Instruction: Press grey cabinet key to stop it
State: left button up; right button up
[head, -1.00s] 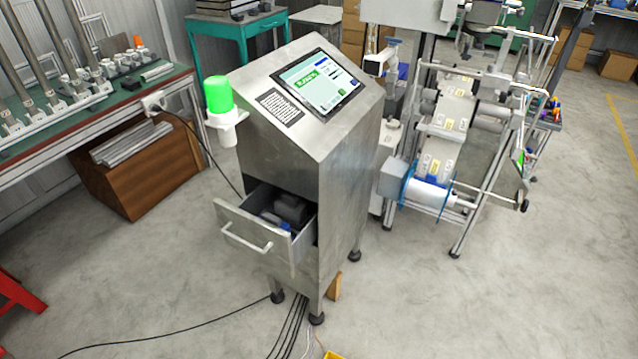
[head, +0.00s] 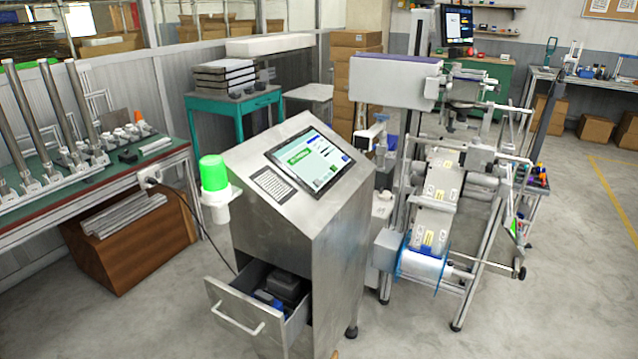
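The grey metal cabinet (head: 265,225) stands in the middle of the head view. Its sloped top carries a lit touchscreen (head: 311,161) with a green patch at its left and small buttons too small to read. A dark keypad or label plate (head: 273,186) with fine marks sits to the left of the screen. A green lamp (head: 214,173) on a white bracket is fixed to the cabinet's left side and looks lit. The cabinet's drawer (head: 236,312) is pulled open with dark items inside. Neither of my grippers is in view.
A reel machine (head: 437,195) with rollers and a blue-rimmed reel (head: 421,268) stands close to the cabinet's right. A workbench with metal tubes (head: 60,187) is at the left. A teal table (head: 235,105) is behind. The open drawer juts forward. Floor at right front is clear.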

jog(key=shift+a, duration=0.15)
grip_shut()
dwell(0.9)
